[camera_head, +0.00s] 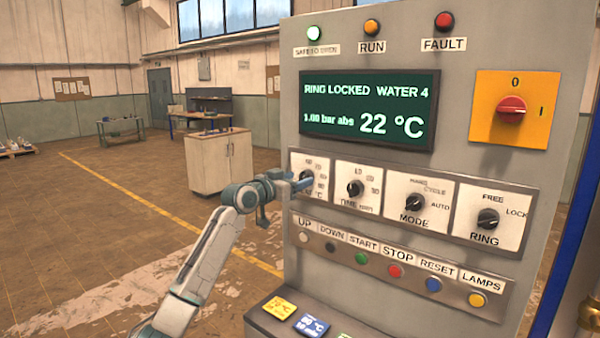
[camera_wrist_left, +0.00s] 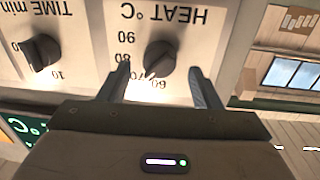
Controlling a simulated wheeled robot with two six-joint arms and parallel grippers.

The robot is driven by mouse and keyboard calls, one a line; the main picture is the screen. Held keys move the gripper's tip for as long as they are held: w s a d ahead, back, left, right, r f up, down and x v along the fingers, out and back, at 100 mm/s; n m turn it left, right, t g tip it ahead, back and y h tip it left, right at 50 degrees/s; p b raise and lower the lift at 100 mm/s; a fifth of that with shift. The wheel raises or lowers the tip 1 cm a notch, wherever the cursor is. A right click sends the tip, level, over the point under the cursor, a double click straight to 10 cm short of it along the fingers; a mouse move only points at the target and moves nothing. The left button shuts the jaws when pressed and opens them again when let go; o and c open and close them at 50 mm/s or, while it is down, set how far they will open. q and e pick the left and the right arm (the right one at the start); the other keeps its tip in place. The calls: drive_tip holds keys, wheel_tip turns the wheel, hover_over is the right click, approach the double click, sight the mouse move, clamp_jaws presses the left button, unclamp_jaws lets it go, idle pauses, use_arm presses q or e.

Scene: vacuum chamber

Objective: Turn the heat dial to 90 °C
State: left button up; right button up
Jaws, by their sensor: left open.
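The heat dial (camera_wrist_left: 160,58) is a dark round knob on a white plate labelled HEAT °C, seen upside down in the left wrist view. Its numbers run from 60 to 90, and its pale pointer mark seems to lie towards 60 to 70. My left gripper (camera_wrist_left: 159,70) is open, with one finger on each side of the knob; I cannot tell whether they touch it. In the head view my left gripper (camera_head: 301,183) covers part of the dial's plate (camera_head: 311,160). The display (camera_head: 369,110) reads 22 °C, RING LOCKED, WATER 4, 1.00 bar abs. My right gripper is not in view.
The time dial (camera_head: 355,188) is just right of the heat dial, followed by the mode (camera_head: 414,202) and ring (camera_head: 488,219) dials. A row of push buttons runs below, including a green one (camera_head: 361,258). The floor left of the panel is open.

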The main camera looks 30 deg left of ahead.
use_arm(q)
drive_tip(key=shift+w+d, duration=0.2)
drive_tip(key=shift+w, duration=0.8)
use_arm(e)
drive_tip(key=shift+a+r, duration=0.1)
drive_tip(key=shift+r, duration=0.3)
use_arm(q)
drive_tip(key=c, duration=1)
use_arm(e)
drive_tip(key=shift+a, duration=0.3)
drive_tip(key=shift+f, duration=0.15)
